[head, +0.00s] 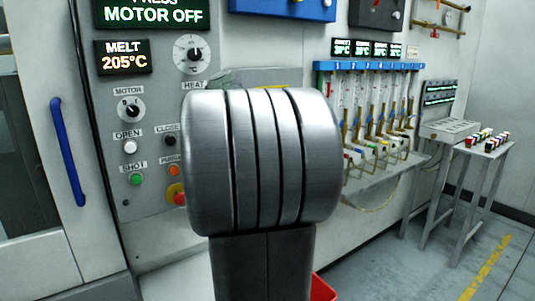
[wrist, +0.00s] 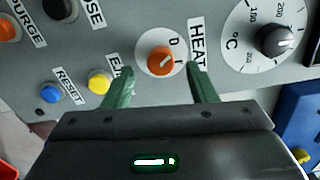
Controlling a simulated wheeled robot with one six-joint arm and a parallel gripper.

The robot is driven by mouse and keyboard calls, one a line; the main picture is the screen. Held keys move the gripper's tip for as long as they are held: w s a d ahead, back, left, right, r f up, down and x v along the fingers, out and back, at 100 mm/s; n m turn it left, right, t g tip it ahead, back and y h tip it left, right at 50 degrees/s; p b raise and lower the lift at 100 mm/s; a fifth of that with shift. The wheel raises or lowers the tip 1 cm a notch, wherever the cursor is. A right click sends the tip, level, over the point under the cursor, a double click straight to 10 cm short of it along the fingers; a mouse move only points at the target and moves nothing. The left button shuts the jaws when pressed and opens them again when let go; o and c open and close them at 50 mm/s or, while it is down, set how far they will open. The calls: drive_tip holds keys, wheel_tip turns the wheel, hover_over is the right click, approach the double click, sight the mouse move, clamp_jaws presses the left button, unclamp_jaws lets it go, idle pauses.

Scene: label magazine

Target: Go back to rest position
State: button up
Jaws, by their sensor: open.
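My gripper (wrist: 158,70) shows in the wrist view with its two green fingers apart and nothing between them that I can see held. An orange rotary knob (wrist: 161,61) on a white 0–1 dial sits just beyond the fingertips, beside the HEAT label (wrist: 197,44). I cannot tell how far the tips are from the panel. In the head view my own arm's large silver joint fills the middle and hides my gripper and that knob.
The grey control panel (head: 151,210) carries a MOTOR knob (head: 131,108), several buttons and a red emergency stop (head: 177,194). A blue door handle (head: 67,155) is at the left. A valve rack (head: 375,66) and a small table (head: 483,151) stand at the right. Floor at right is clear.

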drive_tip(key=m+p, duration=0.4)
drive_tip(key=w+a+m+p, duration=0.1)
drive_tip(key=m+p, duration=0.3)
drive_tip(key=m, duration=0.1)
drive_tip(key=w+m+p, duration=0.1)
drive_tip(key=m+p, duration=0.3)
drive_tip(key=shift+a+m+y, duration=0.15)
drive_tip(key=shift+m+y, duration=0.15)
drive_tip(key=shift+m, duration=0.1)
idle(0.3)
